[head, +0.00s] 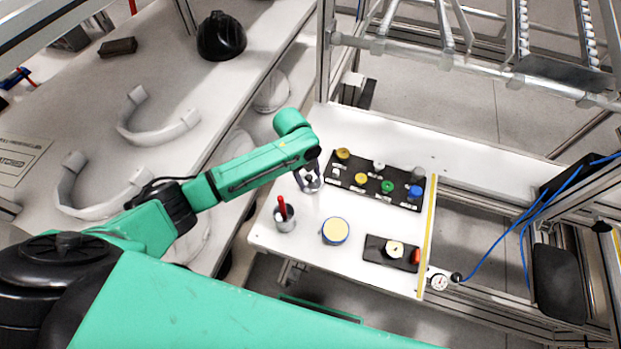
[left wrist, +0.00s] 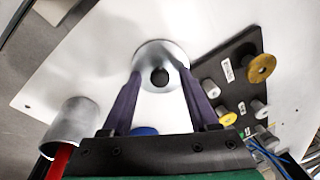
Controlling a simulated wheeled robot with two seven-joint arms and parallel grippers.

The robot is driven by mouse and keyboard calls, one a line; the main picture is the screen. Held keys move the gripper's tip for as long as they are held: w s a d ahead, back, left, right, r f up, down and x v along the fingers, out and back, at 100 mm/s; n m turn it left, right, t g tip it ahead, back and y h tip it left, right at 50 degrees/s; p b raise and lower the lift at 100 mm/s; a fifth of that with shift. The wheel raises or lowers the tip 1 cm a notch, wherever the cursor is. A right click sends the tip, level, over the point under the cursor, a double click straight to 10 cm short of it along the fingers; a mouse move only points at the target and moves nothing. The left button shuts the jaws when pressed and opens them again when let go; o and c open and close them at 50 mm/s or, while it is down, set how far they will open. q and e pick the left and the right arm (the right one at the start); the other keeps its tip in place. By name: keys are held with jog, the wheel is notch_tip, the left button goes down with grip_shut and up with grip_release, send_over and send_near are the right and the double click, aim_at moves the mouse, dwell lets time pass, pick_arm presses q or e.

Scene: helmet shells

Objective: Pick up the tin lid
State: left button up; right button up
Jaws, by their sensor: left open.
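The tin lid (head: 313,186) looks like a round silvery disc with a dark centre. It lies on the white table, left of the black board. In the left wrist view the lid (left wrist: 150,53) is at the top middle, its dark round centre facing me. My left gripper (head: 307,178) is over the lid; its two purple fingers (left wrist: 160,78) are open, one on each side of the dark centre. I cannot tell whether they touch it. A round blue-sided tin (head: 335,231) with a cream top stands nearer the table's front. My right gripper is not in view.
A grey metal cup (head: 285,224) with a red-handled item stands close left of the tin. A black board (head: 375,186) with several coloured knobs lies right of the lid. A smaller dark board (head: 376,252) lies front right, beside a yellow strip (head: 428,235).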

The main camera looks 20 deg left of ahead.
pick_arm(q)
jog(key=shift+w+a, duration=0.1)
grip_shut()
